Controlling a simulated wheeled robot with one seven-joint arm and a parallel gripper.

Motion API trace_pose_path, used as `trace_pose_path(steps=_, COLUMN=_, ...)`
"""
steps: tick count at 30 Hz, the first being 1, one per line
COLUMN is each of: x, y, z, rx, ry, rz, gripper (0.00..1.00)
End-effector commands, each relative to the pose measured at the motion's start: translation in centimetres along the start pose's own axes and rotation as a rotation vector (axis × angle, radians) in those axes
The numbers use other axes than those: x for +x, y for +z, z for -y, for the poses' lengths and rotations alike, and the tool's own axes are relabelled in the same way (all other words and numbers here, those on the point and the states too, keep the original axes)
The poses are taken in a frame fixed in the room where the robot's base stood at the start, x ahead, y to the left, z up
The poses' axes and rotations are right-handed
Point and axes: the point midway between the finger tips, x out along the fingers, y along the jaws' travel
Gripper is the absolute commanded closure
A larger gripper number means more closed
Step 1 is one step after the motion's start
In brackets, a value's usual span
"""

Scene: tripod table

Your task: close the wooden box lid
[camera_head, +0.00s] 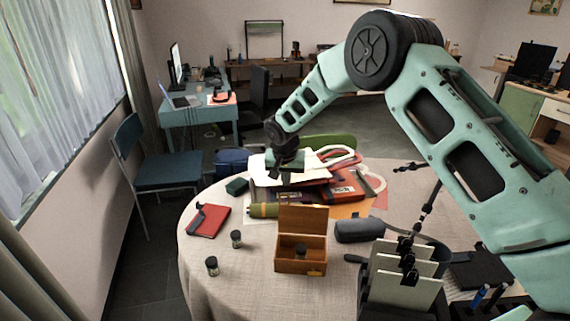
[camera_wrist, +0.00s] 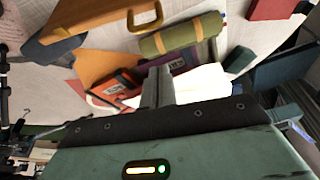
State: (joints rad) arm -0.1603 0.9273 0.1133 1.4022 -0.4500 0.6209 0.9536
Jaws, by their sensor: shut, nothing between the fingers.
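The wooden box (camera_head: 300,265) stands on the round table in the head view, in front of a pile of books and papers. Its lid (camera_head: 303,218) is open and stands roughly upright at the back edge. My gripper (camera_head: 285,167) is over the pile, behind the box and apart from the lid. In the wrist view my gripper (camera_wrist: 158,82) has its fingers together and empty. Part of the brown box (camera_wrist: 95,10), with a curved metal piece, shows at the top edge there.
An olive roll (camera_wrist: 185,36) lies between my gripper and the box. A grey pouch (camera_head: 358,230) is right of the box, near a rack of white cards (camera_head: 402,270). Two small jars (camera_head: 236,239) and a red notebook (camera_head: 208,220) are on the left. Clear tablecloth lies left of the box.

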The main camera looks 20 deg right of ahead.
Motion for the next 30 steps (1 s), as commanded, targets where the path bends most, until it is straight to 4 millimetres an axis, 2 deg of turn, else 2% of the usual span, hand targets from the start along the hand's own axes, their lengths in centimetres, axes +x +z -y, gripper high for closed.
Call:
trace_pose_path(steps=6, x=-0.9, y=2.6, z=0.0, rx=-0.003, ry=0.0, rz=0.001, gripper=1.0)
trace_pose_path(steps=10, x=-1.1, y=3.5, z=0.0, rx=-0.002, ry=0.0, rz=0.0, gripper=1.0)
trace_pose_path(steps=30, x=-0.8, y=3.6, z=0.3, rx=-0.002, ry=-0.001, rz=-0.026, gripper=1.0)
